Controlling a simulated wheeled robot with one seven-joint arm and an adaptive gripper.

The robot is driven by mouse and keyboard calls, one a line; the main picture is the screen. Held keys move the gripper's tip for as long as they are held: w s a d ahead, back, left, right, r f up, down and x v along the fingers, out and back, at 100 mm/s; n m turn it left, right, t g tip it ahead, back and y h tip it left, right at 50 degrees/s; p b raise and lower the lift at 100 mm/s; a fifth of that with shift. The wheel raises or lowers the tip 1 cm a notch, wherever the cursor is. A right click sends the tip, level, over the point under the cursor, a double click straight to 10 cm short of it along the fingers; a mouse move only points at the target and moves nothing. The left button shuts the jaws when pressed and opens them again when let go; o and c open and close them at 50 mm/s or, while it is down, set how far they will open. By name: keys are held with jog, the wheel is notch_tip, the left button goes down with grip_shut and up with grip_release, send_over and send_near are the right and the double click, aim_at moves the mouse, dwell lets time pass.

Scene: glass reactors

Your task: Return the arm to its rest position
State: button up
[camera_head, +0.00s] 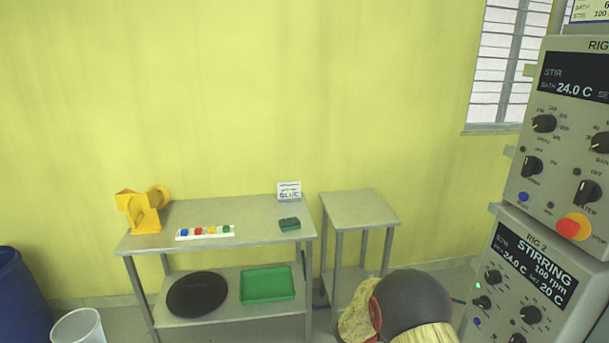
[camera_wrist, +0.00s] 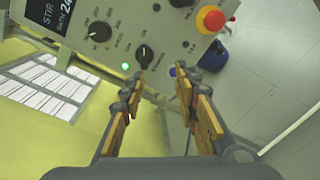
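My gripper (camera_wrist: 158,98) shows in the wrist view with its two fingers apart and nothing between them. It is in front of a grey control panel (camera_wrist: 120,25) with black knobs, a lit green lamp, a blue button and a red stop button on a yellow base. I cannot tell whether a fingertip touches the panel. In the head view the upper control panel (camera_head: 562,150) stands at the right edge and reads 24.0 C. The gripper itself is not visible in the head view; part of my arm shows at the bottom.
The RIG 2 panel (camera_head: 520,280) sits below the upper panel. A metal table (camera_head: 260,235) holds a yellow stand (camera_head: 142,212), a white strip with coloured blocks (camera_head: 205,232) and a green sponge (camera_head: 289,224). A small bare table (camera_head: 360,207) stands beside it. A blue barrel (camera_head: 20,300) is far left.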

jog(key=s+f+g+y, duration=0.2)
jog(key=s+f, duration=0.3)
jog(key=s, duration=0.1)
jog(key=s+a+r+m+g+y, duration=0.2)
jog(key=s+a+m+g+y, duration=0.1)
jog(key=s+a+y, duration=0.65)
jog(key=s+a+r+m+t+y+p, duration=0.1)
jog(key=s+a+r+m+t+y, duration=0.3)
jog(key=s+a+r, duration=0.6)
jog(key=s+a+r+t+y, duration=0.1)
jog(key=a+r+t, duration=0.1)
jog(key=r, duration=0.4)
jog(key=s+a+r+t+p, duration=0.1)
jog(key=a+r+t, duration=0.2)
jog(key=r, duration=0.4)
jog(key=shift+r+m+t+y, duration=0.15)
jog(key=shift+m+t+y, duration=0.15)
jog(key=shift+y, duration=0.05)
